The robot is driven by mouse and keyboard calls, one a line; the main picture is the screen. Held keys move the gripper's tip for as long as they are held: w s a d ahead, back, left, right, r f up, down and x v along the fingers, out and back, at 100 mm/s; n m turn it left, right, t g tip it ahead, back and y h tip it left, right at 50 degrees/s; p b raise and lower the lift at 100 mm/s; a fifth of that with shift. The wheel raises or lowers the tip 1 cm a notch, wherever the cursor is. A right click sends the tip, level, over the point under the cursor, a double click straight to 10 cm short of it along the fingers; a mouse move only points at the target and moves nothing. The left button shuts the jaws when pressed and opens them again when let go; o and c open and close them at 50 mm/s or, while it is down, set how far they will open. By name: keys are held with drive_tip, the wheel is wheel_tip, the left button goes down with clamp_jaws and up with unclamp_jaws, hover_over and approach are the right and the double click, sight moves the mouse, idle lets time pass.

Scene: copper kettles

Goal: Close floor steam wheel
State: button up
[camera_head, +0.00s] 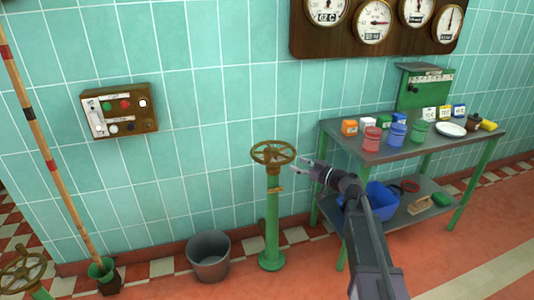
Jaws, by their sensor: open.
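A brass-coloured handwheel (260,154) lies flat on top of a green floor pedestal (272,222) in front of the tiled wall. My gripper (297,166) is open at the right side of the wheel, with its fingers pointing left toward the rim. I cannot tell whether the fingers touch the rim or stand apart from it. My arm comes in from the lower right. A second, similar brass wheel (22,268) shows at the lower left edge, partly cut off.
A green-legged table (375,150) with coloured containers stands at right, close to my arm. A grey bucket (209,256) stands left of the pedestal. A banded pole (50,165) leans at left. A control box (120,111) and a gauge board (345,46) hang on the wall.

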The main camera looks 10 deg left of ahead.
sight(267, 162)
drive_tip(key=x, duration=1.3)
drive_tip(key=shift+w+a, duration=0.15)
drive_tip(key=shift+a, duration=0.2)
clamp_jaws()
